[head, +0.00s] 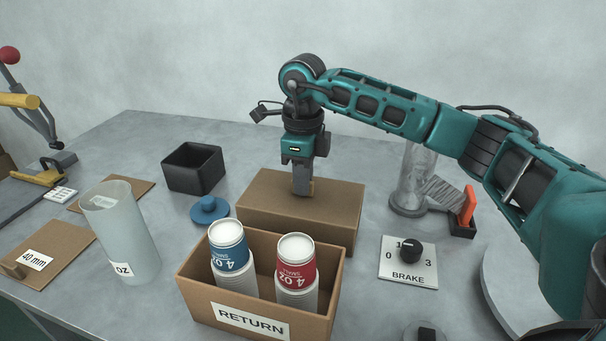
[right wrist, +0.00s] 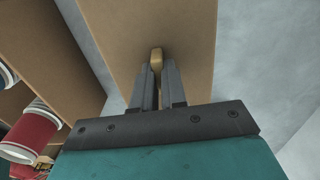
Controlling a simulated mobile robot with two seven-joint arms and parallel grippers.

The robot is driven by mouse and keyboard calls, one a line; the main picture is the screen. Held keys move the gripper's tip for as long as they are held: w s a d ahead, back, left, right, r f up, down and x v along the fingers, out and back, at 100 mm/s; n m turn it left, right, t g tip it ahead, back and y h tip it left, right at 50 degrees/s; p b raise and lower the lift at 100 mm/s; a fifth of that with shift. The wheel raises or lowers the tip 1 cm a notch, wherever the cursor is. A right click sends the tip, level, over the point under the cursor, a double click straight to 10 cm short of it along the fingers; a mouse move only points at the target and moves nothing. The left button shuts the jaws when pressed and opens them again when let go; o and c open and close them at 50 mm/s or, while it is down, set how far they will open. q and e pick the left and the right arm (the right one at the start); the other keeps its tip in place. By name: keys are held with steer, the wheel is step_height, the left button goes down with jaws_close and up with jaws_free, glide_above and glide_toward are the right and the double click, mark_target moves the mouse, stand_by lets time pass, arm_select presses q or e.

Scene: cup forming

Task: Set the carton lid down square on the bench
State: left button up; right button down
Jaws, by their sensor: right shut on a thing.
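The carton lid (head: 265,197) is a brown, box-like cover behind the open carton marked RETURN (head: 190,285). My right gripper (head: 303,192) points down over the middle of the lid's top. In the right wrist view its fingers (right wrist: 156,75) are shut on a small tan grip (right wrist: 155,56) standing on the lid (right wrist: 190,30). The lid looks about level. Its lower front edge is partly hidden by the RETURN carton, and I cannot tell whether it touches the bench (head: 135,140). My left gripper is not in view.
The RETURN carton holds two cup stacks, blue (head: 228,250) and red (head: 296,262). A black bin (head: 193,170) and blue knobbed disc (head: 209,210) stand left of the lid. A clear cylinder (head: 415,175) and BRAKE dial plate (head: 408,270) are to the right.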

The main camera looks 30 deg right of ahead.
steer(key=shift+f, duration=0.25)
stand_by(0.4)
steer(key=c, duration=1.1)
jaws_free()
steer(key=shift+r, duration=0.1)
step_height(320, 180, up, 13)
steer(key=p, duration=0.2)
steer(key=shift+a, duration=0.1)
